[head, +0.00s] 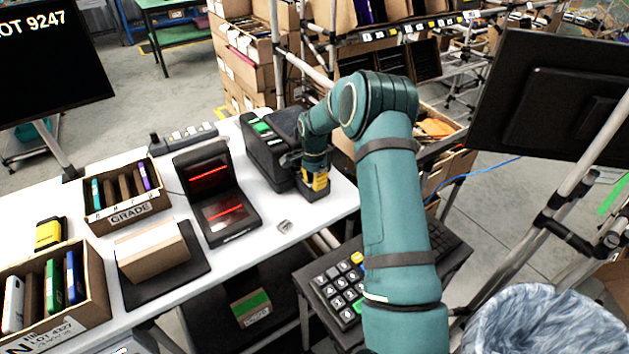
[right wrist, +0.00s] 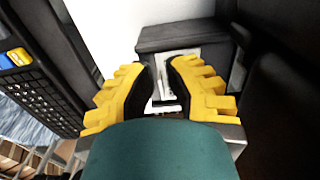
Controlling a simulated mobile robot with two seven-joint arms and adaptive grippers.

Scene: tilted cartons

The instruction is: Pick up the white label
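My right gripper (head: 316,182) has yellow fingers and points down at a small dark box (head: 314,195) on the right end of the white table. In the right wrist view the two fingers (right wrist: 162,68) stand apart with a narrow gap. A white strip that looks like the label (right wrist: 176,62) shows at the dark box (right wrist: 185,38), beyond and between the fingertips. I cannot tell whether a finger touches it. In the head view the label is hidden by the gripper. My left gripper is not in view.
A larger dark machine (head: 266,150) stands just left of the gripper. A scanner with red lines (head: 215,190), a GRADE carton (head: 127,205) and a tilted brown carton (head: 152,250) stand on the table (head: 262,250). A small grey piece (head: 284,227) lies near its front edge. A keypad (head: 340,288) is below.

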